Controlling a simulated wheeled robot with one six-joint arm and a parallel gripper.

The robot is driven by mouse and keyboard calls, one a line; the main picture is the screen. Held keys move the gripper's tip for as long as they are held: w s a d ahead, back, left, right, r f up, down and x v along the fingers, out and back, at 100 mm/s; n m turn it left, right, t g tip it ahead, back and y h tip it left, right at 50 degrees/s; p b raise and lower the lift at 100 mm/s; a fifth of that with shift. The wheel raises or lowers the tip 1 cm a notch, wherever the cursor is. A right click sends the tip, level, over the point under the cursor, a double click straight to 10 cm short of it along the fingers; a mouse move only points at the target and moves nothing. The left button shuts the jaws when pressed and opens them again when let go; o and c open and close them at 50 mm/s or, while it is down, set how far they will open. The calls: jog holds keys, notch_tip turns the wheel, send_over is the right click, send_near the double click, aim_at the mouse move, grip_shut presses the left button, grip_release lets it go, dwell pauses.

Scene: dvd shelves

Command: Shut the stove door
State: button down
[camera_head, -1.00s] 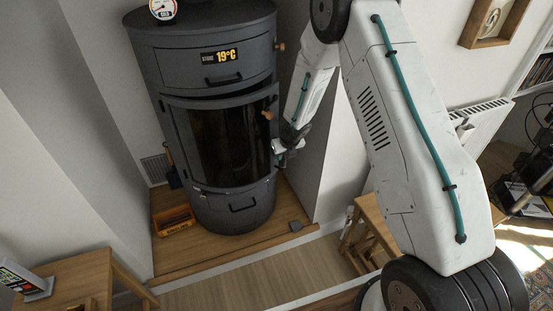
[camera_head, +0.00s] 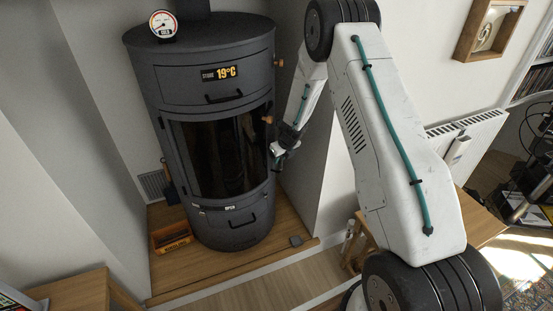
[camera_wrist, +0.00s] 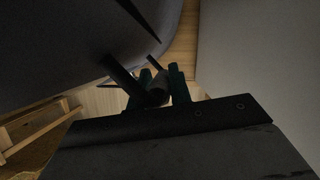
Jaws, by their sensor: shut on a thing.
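The dark grey stove (camera_head: 165,85) stands in the corner alcove. Its door (camera_head: 180,160) has a dark curved glass pane and lies close to the stove's front; whether it is fully flush I cannot tell. My gripper (camera_head: 279,157) is at the door's right edge, below a small wooden knob (camera_head: 267,119). In the wrist view, my gripper (camera_wrist: 160,88) has its teal-edged fingers around a dark bar-like handle (camera_wrist: 122,72) that sticks out from the stove side. The fingers are shut on it. The exact contact is dim and partly hidden.
A lower drawer (camera_head: 242,221) is under the door. An orange crate (camera_head: 171,238) stands on the wooden hearth at the left. A wall is close to the right of my gripper. A radiator (camera_head: 465,140) and wooden stools stand further right.

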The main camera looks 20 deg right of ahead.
jog(key=shift+w+r, duration=0.15)
jog(key=shift+w, duration=0.15)
jog(key=c, duration=1.3)
grip_release()
jog(key=shift+d, duration=0.1)
jog(key=v, duration=0.7)
jog(key=shift+s+r, duration=0.2)
jog(key=shift+r, duration=0.1)
